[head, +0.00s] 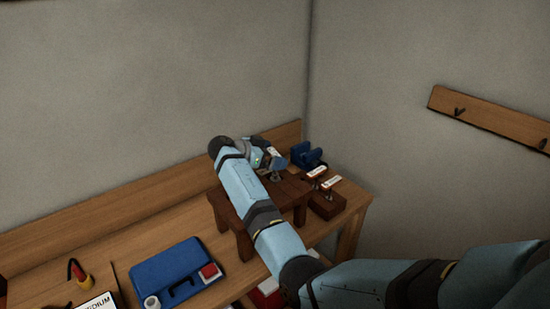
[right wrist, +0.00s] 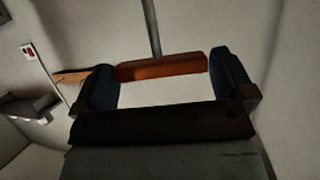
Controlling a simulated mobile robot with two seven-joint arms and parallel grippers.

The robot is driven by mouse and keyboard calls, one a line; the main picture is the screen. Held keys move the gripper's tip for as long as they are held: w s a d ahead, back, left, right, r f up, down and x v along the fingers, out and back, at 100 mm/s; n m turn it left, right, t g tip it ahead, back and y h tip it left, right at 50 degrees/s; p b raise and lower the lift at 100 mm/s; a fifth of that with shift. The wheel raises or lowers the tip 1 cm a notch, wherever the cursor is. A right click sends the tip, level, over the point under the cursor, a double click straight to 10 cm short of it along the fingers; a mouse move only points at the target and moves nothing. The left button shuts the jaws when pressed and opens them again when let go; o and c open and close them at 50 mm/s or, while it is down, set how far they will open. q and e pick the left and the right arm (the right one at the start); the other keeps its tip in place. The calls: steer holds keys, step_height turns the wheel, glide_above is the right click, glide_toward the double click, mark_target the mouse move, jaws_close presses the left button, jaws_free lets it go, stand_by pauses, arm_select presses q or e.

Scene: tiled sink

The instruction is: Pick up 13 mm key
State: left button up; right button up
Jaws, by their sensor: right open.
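My right gripper (head: 273,159) is above the dark wooden stand (head: 292,188) on the bench, at the end of my blue arm. Small pieces with white and red labels (head: 317,172) stand on a brown block (head: 327,206) to the right of the gripper. The labels are too small to read, so I cannot tell which piece is the 13 mm key. A pale label also shows close to the gripper, partly hidden by it. My left gripper is not in view.
A blue object (head: 308,156) stands behind the stand. A blue case (head: 176,275) lies on the wooden bench (head: 125,253), with a red-handled tool (head: 80,272) to its left. A wooden rack (head: 490,118) hangs on the right wall. Space above the bench is free.

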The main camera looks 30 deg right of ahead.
steer(key=x, duration=0.3)
steer(key=shift+d+p, duration=0.1)
steer(key=shift+p, duration=0.2)
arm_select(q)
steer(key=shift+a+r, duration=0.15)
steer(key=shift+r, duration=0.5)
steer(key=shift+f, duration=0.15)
arm_select(e)
steer(key=c, duration=0.7)
